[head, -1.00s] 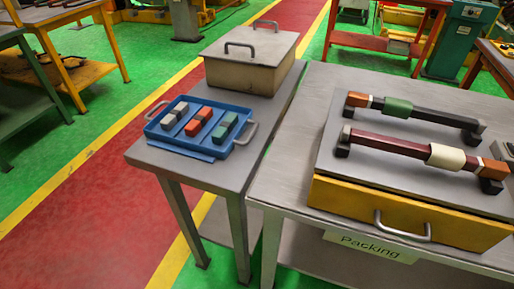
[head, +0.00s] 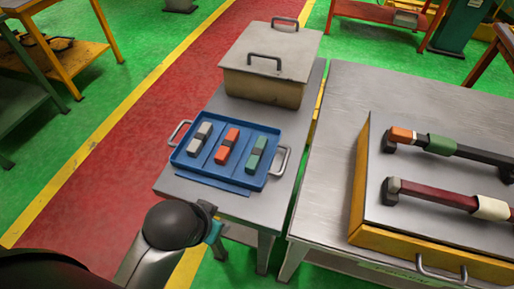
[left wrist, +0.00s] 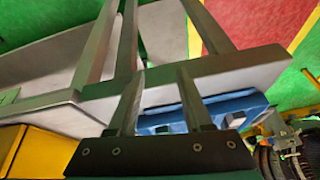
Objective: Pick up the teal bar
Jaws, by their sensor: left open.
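The teal bar (head: 257,154) lies in the right compartment of a blue tray (head: 222,176) on a small grey side table. An orange bar (head: 227,147) lies in the middle compartment and a grey bar (head: 200,139) in the left one. My left gripper (head: 214,232) is below the tray's front edge in the head view, apart from the bar. In the left wrist view its two fingers (left wrist: 162,92) are spread with nothing between them. The tray (left wrist: 238,103) shows there beyond the fingers; I cannot make out the teal bar clearly. My right gripper is not in view.
The tray has grey handles (head: 281,160) at its sides. A lidded beige box (head: 265,75) stands behind it. To the right, a larger table (head: 335,135) bears a yellow-sided case (head: 358,185) with two long handled bars on top.

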